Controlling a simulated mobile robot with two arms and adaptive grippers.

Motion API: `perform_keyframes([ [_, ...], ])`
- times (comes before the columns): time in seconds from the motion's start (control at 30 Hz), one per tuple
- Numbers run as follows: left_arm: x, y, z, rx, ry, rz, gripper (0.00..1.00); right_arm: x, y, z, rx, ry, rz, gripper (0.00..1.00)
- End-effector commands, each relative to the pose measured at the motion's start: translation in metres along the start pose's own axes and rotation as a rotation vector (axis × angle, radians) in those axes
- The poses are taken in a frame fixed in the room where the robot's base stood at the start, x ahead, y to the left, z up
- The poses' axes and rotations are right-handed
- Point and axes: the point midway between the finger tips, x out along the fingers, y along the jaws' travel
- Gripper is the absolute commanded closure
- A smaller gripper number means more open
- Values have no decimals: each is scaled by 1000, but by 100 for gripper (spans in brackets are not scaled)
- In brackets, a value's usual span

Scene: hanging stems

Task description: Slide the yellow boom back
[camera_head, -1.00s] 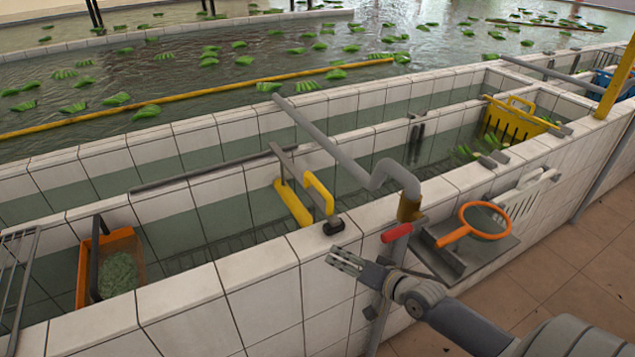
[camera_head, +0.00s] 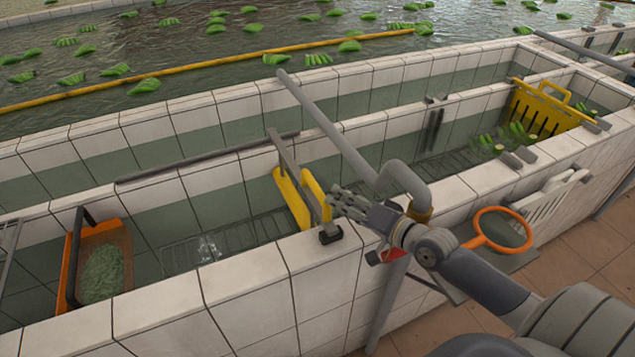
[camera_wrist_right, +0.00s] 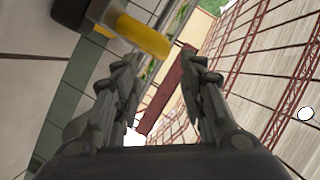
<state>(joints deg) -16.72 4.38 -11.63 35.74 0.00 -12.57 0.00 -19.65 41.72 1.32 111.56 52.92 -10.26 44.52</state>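A short yellow boom (camera_head: 290,200) with an upright yellow handle (camera_head: 315,196) sits across the near tiled trough. A grey bar runs over it from the middle divider to a black block (camera_head: 330,235) on the near wall. My right gripper (camera_head: 338,203) is just right of the handle in the head view; contact cannot be told. In the right wrist view the gripper (camera_wrist_right: 165,80) is open with nothing between its fingers, and a yellow handle (camera_wrist_right: 145,36) shows beyond and left of the fingertips. A long yellow pole (camera_head: 200,68) also floats on the far water. My left gripper is not in view.
A grey bent pipe (camera_head: 345,150) crosses the trough close to my right gripper. An orange-rimmed strainer (camera_head: 500,232) is below right. An orange bin (camera_head: 104,264) stands at left, a yellow basket (camera_head: 545,110) at right. Green bunches float in the far pool.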

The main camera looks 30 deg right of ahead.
Motion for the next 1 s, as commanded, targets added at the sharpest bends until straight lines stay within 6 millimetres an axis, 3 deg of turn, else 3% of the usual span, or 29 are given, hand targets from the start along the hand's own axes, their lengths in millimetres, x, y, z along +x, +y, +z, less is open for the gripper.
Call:
perform_keyframes([
  [0.1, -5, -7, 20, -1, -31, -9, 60, 14, -2, -2, 0, 2, -2, 62],
  [0.23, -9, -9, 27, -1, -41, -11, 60, 34, -3, -2, 1, 2, -2, 62],
  [0.43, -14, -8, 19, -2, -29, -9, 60, 66, -3, -2, 0, 2, -3, 62],
  [0.6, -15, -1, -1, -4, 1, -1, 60, 87, -2, -1, 1, 0, -2, 62],
  [0.77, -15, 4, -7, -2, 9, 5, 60, 99, -2, 0, 0, 0, -2, 62],
  [1.0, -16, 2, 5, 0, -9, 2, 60, 102, -1, 0, -1, -1, -1, 62],
])
